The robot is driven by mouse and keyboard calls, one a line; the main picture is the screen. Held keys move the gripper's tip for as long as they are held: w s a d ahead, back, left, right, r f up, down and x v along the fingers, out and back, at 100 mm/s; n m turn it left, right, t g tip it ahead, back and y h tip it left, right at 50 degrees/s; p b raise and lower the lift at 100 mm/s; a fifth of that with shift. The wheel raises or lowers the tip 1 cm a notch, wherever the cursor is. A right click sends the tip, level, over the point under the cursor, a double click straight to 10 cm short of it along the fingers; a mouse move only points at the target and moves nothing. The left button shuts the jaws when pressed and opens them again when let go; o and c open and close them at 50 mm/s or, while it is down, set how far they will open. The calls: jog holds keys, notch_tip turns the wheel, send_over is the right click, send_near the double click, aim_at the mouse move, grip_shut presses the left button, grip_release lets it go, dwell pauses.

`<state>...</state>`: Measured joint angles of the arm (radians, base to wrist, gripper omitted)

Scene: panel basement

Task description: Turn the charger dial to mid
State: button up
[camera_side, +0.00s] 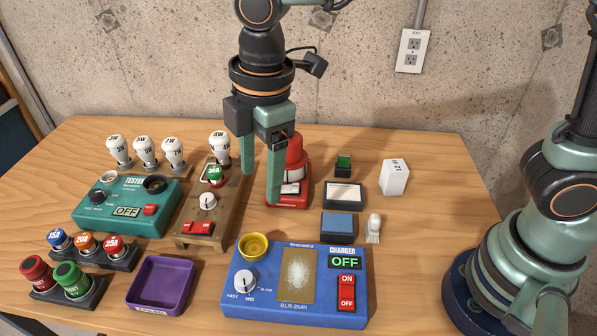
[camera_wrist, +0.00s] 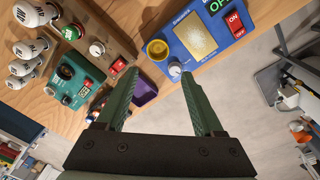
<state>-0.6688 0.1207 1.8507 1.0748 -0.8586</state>
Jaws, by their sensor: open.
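The blue charger (camera_side: 295,283) lies at the front middle of the table, with a green OFF display (camera_side: 345,262) and a red ON/OFF switch (camera_side: 346,292). Its white dial (camera_side: 246,281) is at the lower left of its face, among the labels FAST, MID and SLOW. I cannot tell surely which label the dial points to. My gripper (camera_side: 262,175) is open and empty, above the table behind the charger. In the wrist view the charger (camera_wrist: 222,22) is at the top, and the dial (camera_wrist: 176,70) shows near the right fingertip of my gripper (camera_wrist: 155,80), not touching as far as I see.
A yellow cup-like part (camera_side: 254,246) sits on the charger behind the dial. A purple tray (camera_side: 160,284) is left of it. A blue pad (camera_side: 338,226) is behind the charger's right side.

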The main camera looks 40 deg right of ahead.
jog(key=d+r+m+t, duration=0.1)
jog(key=d+r+m, duration=0.1)
jog(key=d+m, duration=0.4)
jog(key=d+r+m+t, duration=0.2)
jog(key=d+m, duration=0.4)
jog(key=d, duration=0.7)
jog(key=shift+s+r+m+t, duration=0.25)
jog(key=shift+s+m+t, duration=0.05)
jog(key=shift+d, duration=0.1)
jog(key=s+d+m+t, duration=0.1)
jog(key=s+d+m, duration=0.1)
jog(key=d+m, duration=0.2)
jog(key=shift+s+d+f+m+h, duration=0.15)
jog(key=shift+s+d+m+h, duration=0.2)
jog(key=shift+d, duration=0.55)
jog(key=shift+w, duration=0.1)
